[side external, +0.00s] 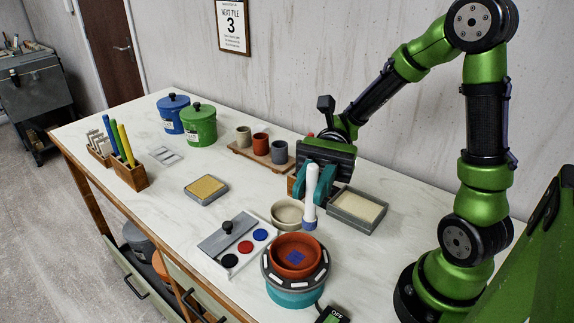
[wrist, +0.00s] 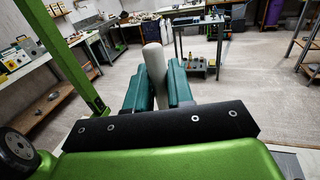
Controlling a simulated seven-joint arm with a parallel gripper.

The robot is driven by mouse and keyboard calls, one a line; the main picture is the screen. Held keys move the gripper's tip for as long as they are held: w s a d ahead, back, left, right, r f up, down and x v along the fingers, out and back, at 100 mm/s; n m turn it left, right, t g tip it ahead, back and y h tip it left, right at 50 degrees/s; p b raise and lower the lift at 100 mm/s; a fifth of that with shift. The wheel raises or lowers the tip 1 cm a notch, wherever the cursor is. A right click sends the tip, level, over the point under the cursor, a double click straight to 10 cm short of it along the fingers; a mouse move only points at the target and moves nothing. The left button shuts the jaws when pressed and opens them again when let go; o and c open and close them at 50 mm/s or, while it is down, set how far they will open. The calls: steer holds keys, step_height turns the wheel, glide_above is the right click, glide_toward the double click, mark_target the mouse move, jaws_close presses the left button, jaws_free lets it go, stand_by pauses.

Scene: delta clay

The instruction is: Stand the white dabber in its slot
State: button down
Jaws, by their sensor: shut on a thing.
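The white dabber (side external: 311,186) is upright between the teal fingers of my gripper (side external: 314,180), which is shut on it. Its lower end has a blue band, just right of a small cream bowl (side external: 286,213); I cannot tell whether it touches the table. In the wrist view, the pale dabber (wrist: 154,68) shows between the fingers (wrist: 153,88). A wooden holder (side external: 131,179) stands at the far left with upright blue (side external: 108,135), green (side external: 117,143) and yellow (side external: 126,145) sticks. Its slot openings are too small to make out.
A terracotta bowl (side external: 296,253) on a turntable, a sand-filled grey tray (side external: 357,209) and an ink-pad tray (side external: 231,243) surround the gripper. A yellow pad (side external: 206,189), lidded blue (side external: 172,113) and green pots (side external: 199,126), and a cup board (side external: 262,158) lie leftward.

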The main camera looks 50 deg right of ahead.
step_height(320, 180, up, 3)
steer(key=shift+w+d+f, duration=0.1)
steer(key=shift+w, duration=0.05)
steer(key=w+d+m+t, duration=0.6)
steer(key=w+d+t, duration=0.4)
steer(key=w+d, duration=0.4)
steer(key=w+d+m+t+h, duration=0.2)
steer(key=w+d+m+t, duration=0.15)
steer(key=d, duration=0.55)
steer(key=w+d+m+t+h, duration=0.2)
steer(key=d+m+t, duration=0.15)
steer(key=d, duration=0.65)
step_height(320, 180, down, 16)
steer(key=t, duration=0.1)
steer(key=shift+d+n, duration=0.2)
steer(key=shift+n, duration=0.1)
steer(key=shift+s+f, duration=0.1)
steer(key=shift+f, duration=2.35)
steer(key=c, duration=0.9)
jaws_free()
